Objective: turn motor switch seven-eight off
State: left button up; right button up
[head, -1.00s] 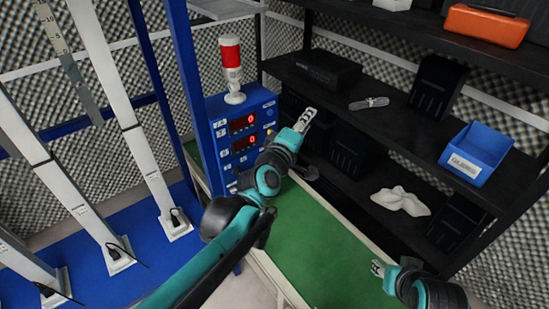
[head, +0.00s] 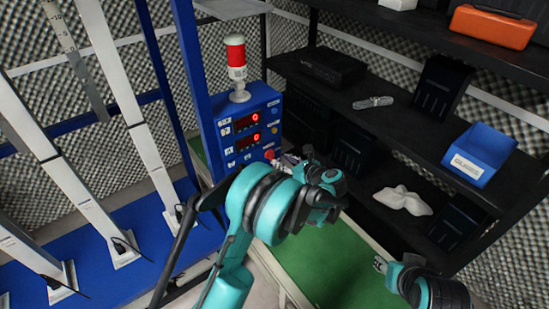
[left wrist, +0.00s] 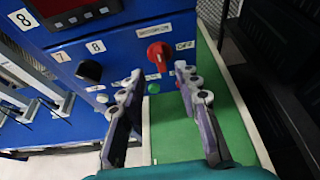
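The blue control box (head: 250,125) stands at the green bench. In the left wrist view its panel bears a black knob (left wrist: 90,70) under labels 7 and 8. A red rotary knob (left wrist: 159,56) sits to its right, with an OFF label (left wrist: 185,45) beside it. My left gripper (left wrist: 158,76) is open and empty, its fingertips just below the red knob in the picture, the black knob left of both fingers. I cannot tell if it touches the panel. In the head view the left gripper (head: 288,160) is partly hidden by its arm. My right gripper (head: 379,265) is low right, small.
A red and white signal lamp (head: 236,68) stands on the box. Black shelves (head: 400,120) fill the right, with a blue bin (head: 477,155) and an orange case (head: 490,27). The green bench top (head: 330,270) is clear in front.

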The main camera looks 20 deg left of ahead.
aim_at(273, 156)
pick_arm(q)
jog(key=b+x, duration=0.1)
jog(key=x, duration=0.5)
jog(key=shift+w+b, duration=0.1)
jog(key=shift+b, duration=0.25)
grip_shut()
